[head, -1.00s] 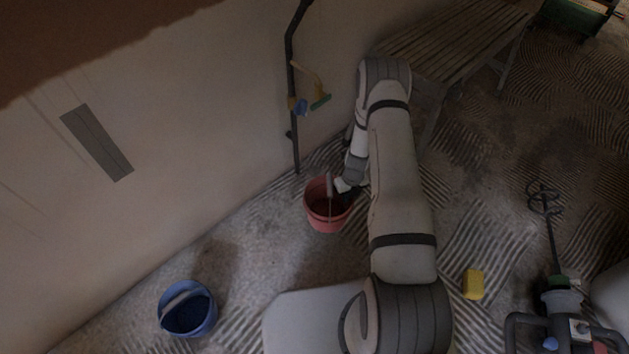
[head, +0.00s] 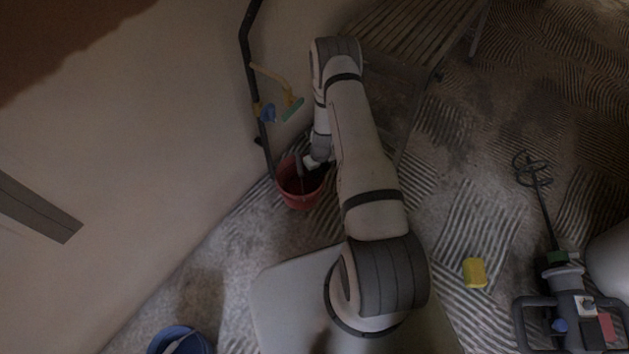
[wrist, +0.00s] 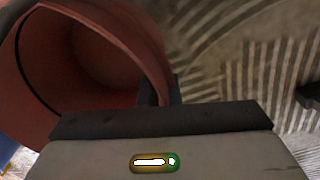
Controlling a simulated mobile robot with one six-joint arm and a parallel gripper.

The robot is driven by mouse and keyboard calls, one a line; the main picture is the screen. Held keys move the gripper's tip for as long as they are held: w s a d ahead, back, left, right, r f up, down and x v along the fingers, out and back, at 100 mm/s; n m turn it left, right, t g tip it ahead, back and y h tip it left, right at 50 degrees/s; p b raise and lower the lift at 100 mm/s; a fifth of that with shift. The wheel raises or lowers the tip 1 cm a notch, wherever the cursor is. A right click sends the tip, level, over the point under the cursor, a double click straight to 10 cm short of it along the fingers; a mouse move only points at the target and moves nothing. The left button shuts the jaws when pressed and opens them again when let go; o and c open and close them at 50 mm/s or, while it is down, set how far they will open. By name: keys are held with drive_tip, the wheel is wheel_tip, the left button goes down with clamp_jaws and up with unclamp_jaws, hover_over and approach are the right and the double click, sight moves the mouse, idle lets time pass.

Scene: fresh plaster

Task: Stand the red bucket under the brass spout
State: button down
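The red bucket (head: 301,202) is upright beside the foot of a dark standpipe (head: 254,80) at the wall. Brass-coloured fittings, probably the spout (head: 257,109), sit on the pipe above and left of the bucket, by a blue part. My gripper (head: 310,164) is at the bucket's far-right rim, mostly hidden by my arm. In the wrist view the bucket (wrist: 100,50) fills the upper left, and my dark fingers (wrist: 163,92) sit on both sides of its rim, shut on it. I cannot tell whether its bottom touches the floor.
A blue bucket (head: 180,340) stands at the bottom left. A slatted bench (head: 410,30) is behind my arm. A yellow sponge (head: 474,272) and a mixer (head: 560,290) lie on the right.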

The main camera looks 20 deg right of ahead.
sight(317, 185)
drive_tip(key=shift+f+b, duration=0.65)
drive_tip(key=shift+f, duration=1.1)
drive_tip(key=shift+f, duration=0.1)
drive_tip(key=c, duration=1.6)
unclamp_jaws()
drive_tip(key=shift+s, duration=0.1)
drive_tip(key=shift+c, duration=0.2)
wheel_tip(317, 185, up, 12)
drive_tip(key=p, duration=0.4)
drive_tip(key=shift+d+p, duration=0.3)
drive_tip(key=shift+d, duration=0.15)
